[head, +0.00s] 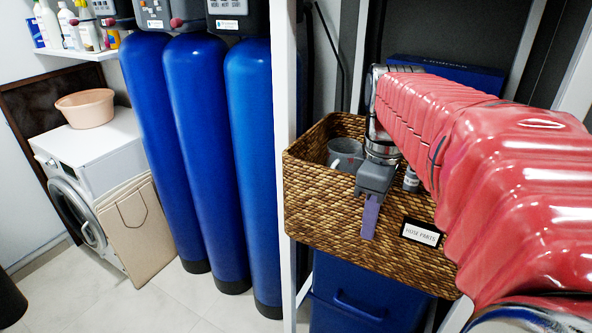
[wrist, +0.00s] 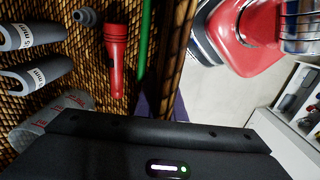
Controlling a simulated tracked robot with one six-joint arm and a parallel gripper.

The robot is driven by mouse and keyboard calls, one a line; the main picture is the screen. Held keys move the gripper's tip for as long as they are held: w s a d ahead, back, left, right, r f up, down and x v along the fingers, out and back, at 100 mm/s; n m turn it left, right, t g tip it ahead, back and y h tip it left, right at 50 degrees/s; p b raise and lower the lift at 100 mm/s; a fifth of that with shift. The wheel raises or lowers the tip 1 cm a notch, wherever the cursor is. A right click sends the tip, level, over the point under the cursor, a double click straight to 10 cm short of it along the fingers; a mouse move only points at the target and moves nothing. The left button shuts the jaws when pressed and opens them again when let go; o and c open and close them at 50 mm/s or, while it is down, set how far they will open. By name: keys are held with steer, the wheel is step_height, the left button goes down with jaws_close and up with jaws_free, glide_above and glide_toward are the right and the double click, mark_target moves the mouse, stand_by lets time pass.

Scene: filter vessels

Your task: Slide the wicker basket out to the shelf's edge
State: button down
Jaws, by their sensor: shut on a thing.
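The brown wicker basket (head: 325,205) sits in the rack at the right of the head view, with a "HOSE PARTS" label (head: 421,234) on its front wall. My gripper (head: 369,214) is at the basket's front rim. One purple finger lies outside the front wall; the other is hidden. The jaws are shut on the rim. In the wrist view, the basket's rim (wrist: 182,60) runs down to the purple fingers (wrist: 152,105). Inside are a red flashlight (wrist: 117,55), grey pipe pieces (wrist: 30,36) and a green rod (wrist: 144,38). The shelf board under the basket is hidden.
A white rack post (head: 285,130) stands close at the basket's left. A blue bin (head: 355,295) is below it and a blue box (head: 450,72) behind. Tall blue vessels (head: 250,150) stand left of the post. Tiled floor (head: 165,300) is clear at front left.

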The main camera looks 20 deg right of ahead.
steer(key=c, duration=1.8)
jaws_free()
steer(key=shift+o, duration=0.2)
step_height(320, 180, up, 14)
steer(key=shift+f, duration=0.15)
steer(key=shift+s, duration=0.2)
